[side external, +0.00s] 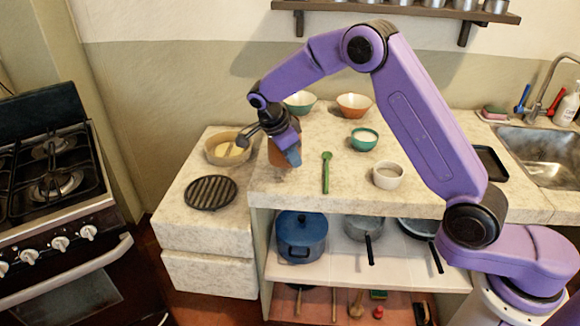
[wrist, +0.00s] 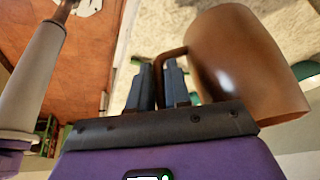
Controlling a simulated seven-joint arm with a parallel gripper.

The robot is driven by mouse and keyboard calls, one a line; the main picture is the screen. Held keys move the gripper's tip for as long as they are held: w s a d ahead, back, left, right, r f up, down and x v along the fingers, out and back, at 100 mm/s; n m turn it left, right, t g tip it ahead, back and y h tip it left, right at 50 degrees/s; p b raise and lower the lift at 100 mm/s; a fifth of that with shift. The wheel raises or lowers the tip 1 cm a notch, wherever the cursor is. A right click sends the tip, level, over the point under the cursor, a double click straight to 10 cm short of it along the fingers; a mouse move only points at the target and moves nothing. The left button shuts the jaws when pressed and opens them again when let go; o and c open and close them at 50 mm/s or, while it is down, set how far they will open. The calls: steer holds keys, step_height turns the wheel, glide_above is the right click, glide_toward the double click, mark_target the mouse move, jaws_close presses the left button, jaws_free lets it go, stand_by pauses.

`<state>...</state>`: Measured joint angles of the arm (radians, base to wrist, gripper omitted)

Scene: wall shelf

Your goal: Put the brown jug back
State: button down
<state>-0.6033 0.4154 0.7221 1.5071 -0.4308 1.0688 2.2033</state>
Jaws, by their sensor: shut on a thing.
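The brown jug (wrist: 240,65) is large and glossy at the upper right of the wrist view. Its thin handle runs between the two fingers of my gripper (wrist: 160,80), which is shut on it. In the side view my gripper (side external: 292,156) is at the left part of the stone counter, fingers pointing down. The jug (side external: 275,156) is mostly hidden behind the gripper there; a brown strip of it shows. I cannot tell whether its base touches the counter. The wall shelf (side external: 400,11) is at the top right, with several metal cups on it.
The counter (side external: 300,185) also bears a green spoon (side external: 326,172), a teal bowl (side external: 363,138), a white cup (side external: 388,175) and two bowls at the wall. A pan (side external: 228,149) and a black grate (side external: 210,191) lie to the left. Pots stand below.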

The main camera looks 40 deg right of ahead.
steer(key=shift+w+f, duration=0.15)
steer(key=shift+f, duration=0.8)
steer(key=shift+w+f, duration=0.15)
steer(key=shift+f, duration=0.75)
steer(key=shift+f, duration=0.15)
steer(key=c, duration=1.1)
jaws_free()
steer(key=v, duration=1.2)
steer(key=shift+a, duration=0.1)
